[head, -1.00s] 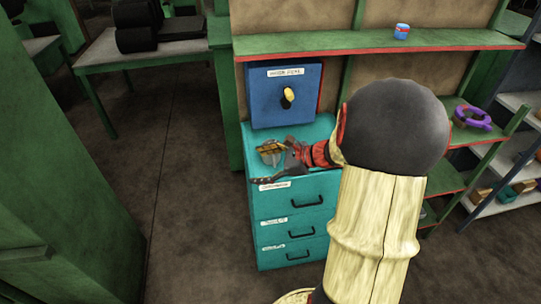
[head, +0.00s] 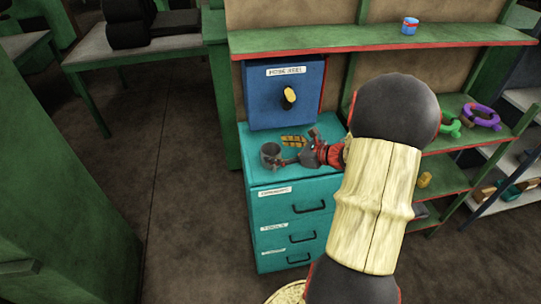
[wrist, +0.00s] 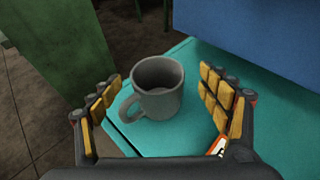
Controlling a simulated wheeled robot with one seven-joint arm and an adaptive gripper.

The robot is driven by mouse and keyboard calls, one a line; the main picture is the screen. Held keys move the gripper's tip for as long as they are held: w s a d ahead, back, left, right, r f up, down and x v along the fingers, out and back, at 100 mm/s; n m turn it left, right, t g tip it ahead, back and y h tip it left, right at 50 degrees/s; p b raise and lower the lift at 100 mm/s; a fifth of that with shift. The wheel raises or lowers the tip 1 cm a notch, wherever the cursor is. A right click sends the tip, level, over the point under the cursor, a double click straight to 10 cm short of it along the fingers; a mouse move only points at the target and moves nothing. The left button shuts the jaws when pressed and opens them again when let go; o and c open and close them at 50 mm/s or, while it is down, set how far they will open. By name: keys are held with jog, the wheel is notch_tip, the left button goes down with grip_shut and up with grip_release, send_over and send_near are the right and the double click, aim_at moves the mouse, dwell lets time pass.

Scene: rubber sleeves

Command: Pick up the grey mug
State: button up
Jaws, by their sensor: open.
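The grey mug (head: 270,154) stands upright on the left part of the teal cabinet's top (head: 262,177). My gripper (wrist: 163,100) is open, with yellow-padded fingers on either side and nothing held. In the head view my gripper (head: 290,152) reaches in from the right, its fingers close to the mug. I cannot tell whether a finger touches the mug.
A blue box (head: 283,93) with a yellow knob stands at the back of the cabinet top. A green shelf (head: 360,42) with a small blue can (head: 410,26) runs above. Purple and green rings lie on shelves to the right. Open floor lies left of the cabinet.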

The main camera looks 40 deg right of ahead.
aim_at(263, 148)
jog(key=b+x, duration=0.2)
jog(key=x, duration=0.4)
jog(key=shift+a+f+b, duration=0.1)
jog(key=shift+a+b, duration=0.15)
jog(key=shift+b, duration=0.05)
jog(key=shift+w, duration=0.5)
jog(key=shift+c, duration=0.2)
jog(key=c, duration=1.3)
jog(key=shift+c, duration=0.2)
